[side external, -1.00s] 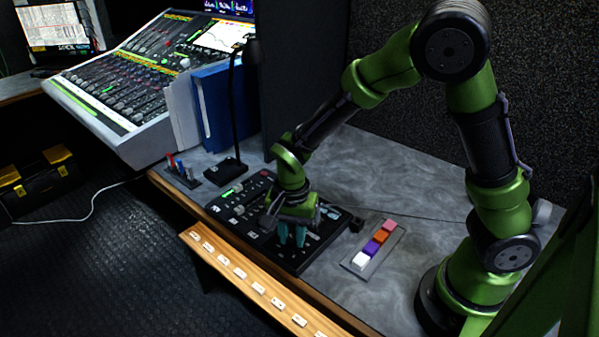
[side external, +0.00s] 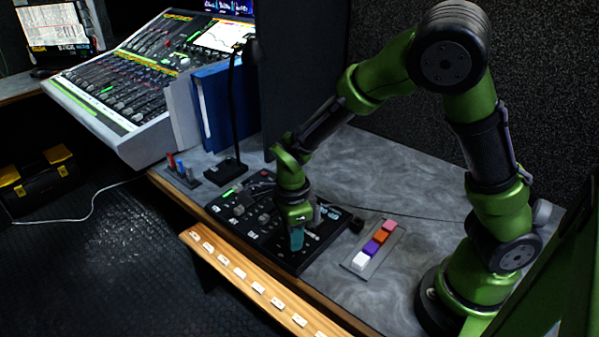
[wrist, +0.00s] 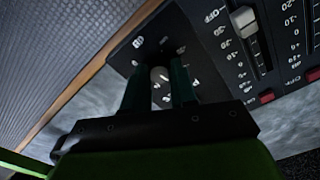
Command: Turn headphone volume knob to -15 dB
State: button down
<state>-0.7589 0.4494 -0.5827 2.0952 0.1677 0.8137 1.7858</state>
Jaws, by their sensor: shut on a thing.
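My gripper (side external: 296,240) is over the near part of the black control panel (side external: 232,222), its teal fingers pointing down. In the wrist view, my gripper (wrist: 162,75) has its two fingers on either side of a pale round-topped knob (wrist: 160,82), shut on it. White marks are printed around the knob on the panel (wrist: 215,22). A headphone symbol shows near the panel corner. The fingers hide the knob's sides, and I cannot read its dB setting. In the side view the fingers hide the knob.
A fader (wrist: 245,22) with printed scales and red buttons lies right of the knob in the wrist view. A wooden rail (side external: 240,275) runs along the front.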

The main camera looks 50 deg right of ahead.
jog(key=shift+m, duration=1.5)
jog(key=c, duration=0.9)
grip_release()
notch_tip(320, 180, up, 17)
